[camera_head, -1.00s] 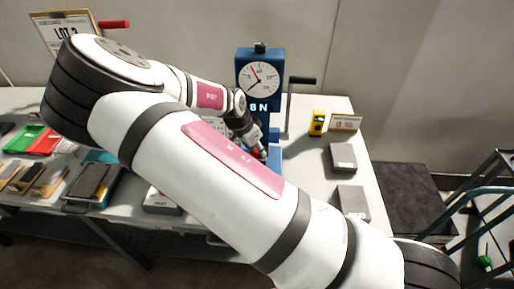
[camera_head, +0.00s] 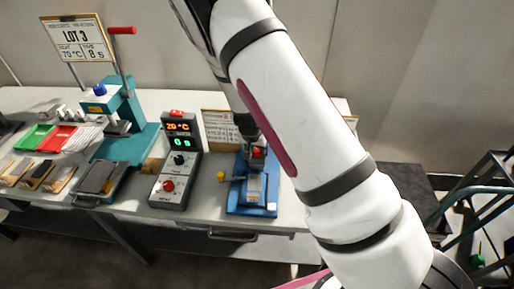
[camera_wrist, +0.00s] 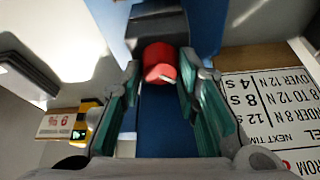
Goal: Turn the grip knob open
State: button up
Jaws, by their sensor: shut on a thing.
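The red grip knob (camera_wrist: 160,60) is between the two teal-padded fingers of my gripper (camera_wrist: 160,78) in the wrist view. The fingers are shut on its sides, and a pale mark shows on its near edge. In the head view, a small red part of the knob (camera_head: 257,152) shows at the blue test stand (camera_head: 250,210). My gripper (camera_head: 250,136) is just above it there, partly hidden by my arm. The stand's upper part and dial are hidden behind my arm.
A control box (camera_head: 174,190) with lit displays stands left of the blue stand. Left of it is a teal press (camera_head: 128,145) with a red-tipped lever. A yellow device (camera_wrist: 92,118) and a printed sign (camera_wrist: 265,105) flank the stand in the wrist view.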

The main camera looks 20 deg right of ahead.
dwell(0.3)
jog(key=o, duration=0.9)
jog(key=v, duration=1.2)
jog(key=shift+w, duration=0.1)
